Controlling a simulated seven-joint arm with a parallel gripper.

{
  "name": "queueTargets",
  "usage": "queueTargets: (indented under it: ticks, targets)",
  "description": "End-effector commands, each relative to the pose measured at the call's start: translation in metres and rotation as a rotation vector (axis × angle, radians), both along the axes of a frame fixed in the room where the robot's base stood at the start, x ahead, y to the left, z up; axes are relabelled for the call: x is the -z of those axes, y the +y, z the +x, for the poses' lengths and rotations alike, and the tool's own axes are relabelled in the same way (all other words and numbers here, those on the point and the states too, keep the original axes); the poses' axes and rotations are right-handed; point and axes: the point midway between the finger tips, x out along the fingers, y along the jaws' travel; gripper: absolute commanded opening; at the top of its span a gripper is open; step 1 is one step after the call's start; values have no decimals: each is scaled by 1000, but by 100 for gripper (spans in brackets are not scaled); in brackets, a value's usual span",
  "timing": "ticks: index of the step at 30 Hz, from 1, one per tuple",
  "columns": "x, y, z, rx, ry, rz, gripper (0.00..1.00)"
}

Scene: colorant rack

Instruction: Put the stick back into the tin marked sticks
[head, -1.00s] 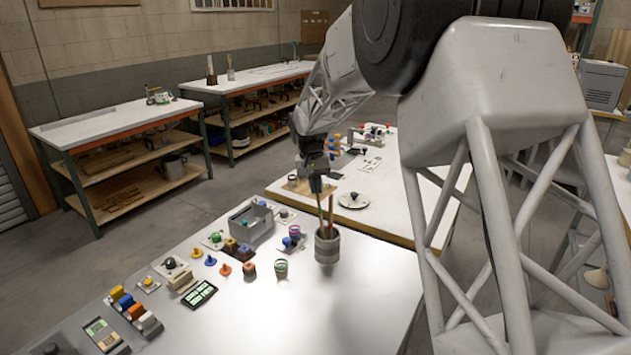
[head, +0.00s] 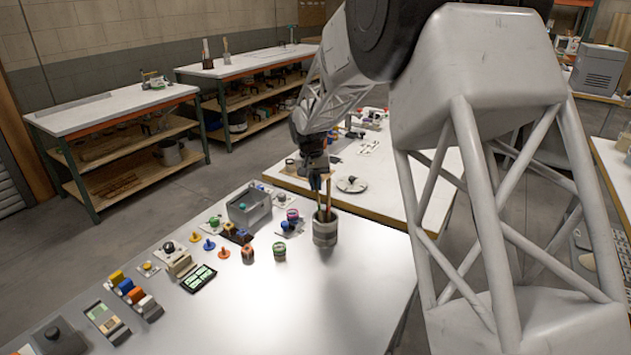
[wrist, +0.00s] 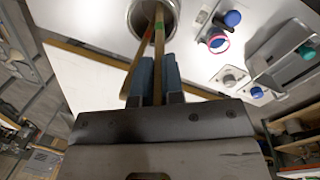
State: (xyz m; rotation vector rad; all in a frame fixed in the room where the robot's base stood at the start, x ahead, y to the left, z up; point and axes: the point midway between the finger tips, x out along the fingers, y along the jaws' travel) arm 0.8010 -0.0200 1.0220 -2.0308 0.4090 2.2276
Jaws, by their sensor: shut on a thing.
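The tin (head: 325,236) is a grey cylinder standing upright near the back edge of the front table; I cannot read any marking on it. My gripper (head: 317,184) is just above its rim, fingers pointing down. In the wrist view the blue fingers of my gripper (wrist: 155,78) are shut on a thin brown stick (wrist: 159,45). The stick's lower end reaches into the mouth of the tin (wrist: 133,20); its tip is hidden inside. Another stick (wrist: 139,57) leans in the tin beside it, apparently outside the fingers' grip.
A green-ringed small pot (head: 279,252) and a pink-ringed pot (head: 292,215) stand left of the tin. A grey box (head: 250,207) and several coloured knobs and blocks lie further left. The table (head: 350,290) is clear in front of the tin.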

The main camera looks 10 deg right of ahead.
Motion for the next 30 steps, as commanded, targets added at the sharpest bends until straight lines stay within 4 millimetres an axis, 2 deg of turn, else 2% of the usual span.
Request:
queueTargets:
  ticks: [11,12,17,30]
  targets:
    - [1,0,0,0,0,0,0]
    - [1,0,0,0,0,0,15]
    - [1,0,0,0,0,0,38]
    - [-5,1,1,0,-1,0,38]
